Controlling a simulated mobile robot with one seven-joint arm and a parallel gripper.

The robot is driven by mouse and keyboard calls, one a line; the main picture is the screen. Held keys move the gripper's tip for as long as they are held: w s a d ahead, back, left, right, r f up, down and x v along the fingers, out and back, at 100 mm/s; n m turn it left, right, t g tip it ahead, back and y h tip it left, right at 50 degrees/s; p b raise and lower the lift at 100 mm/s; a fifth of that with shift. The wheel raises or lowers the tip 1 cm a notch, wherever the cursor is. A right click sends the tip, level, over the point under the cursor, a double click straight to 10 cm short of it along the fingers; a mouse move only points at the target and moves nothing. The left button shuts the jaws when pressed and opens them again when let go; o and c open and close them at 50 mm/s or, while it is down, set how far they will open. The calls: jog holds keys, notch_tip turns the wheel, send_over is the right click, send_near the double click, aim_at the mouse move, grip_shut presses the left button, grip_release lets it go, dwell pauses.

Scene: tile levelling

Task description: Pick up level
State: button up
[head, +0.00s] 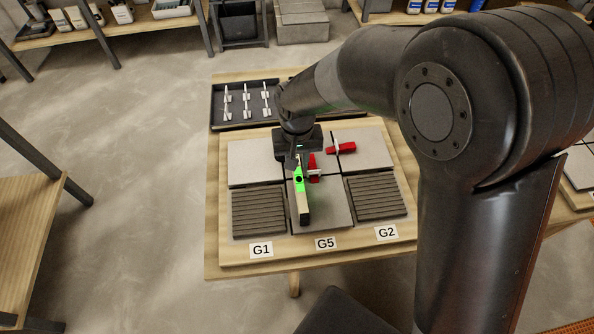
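The level (300,185) is a narrow bar, bright green along its side with a pale top edge and a dark near end. It lies lengthwise over the tiles near the middle of the board, pointing toward me. My gripper (299,158) is directly over the far end of the level, at the end of my arm. The fingers are small and dark here and partly hidden by the gripper body. I cannot tell whether they touch the level or how far apart they are.
Two red wedges (314,168) (341,148) with pale clips sit along the tile joints right of the level. Grey tiles (256,163) and ribbed tiles (375,197) cover the wooden board (405,217). A dark tray (218,119) of pale clips lies behind. Labels read G1, G5, G2.

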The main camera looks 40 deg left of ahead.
aim_at(297, 173)
jog(key=shift+f, duration=1.95)
grip_shut()
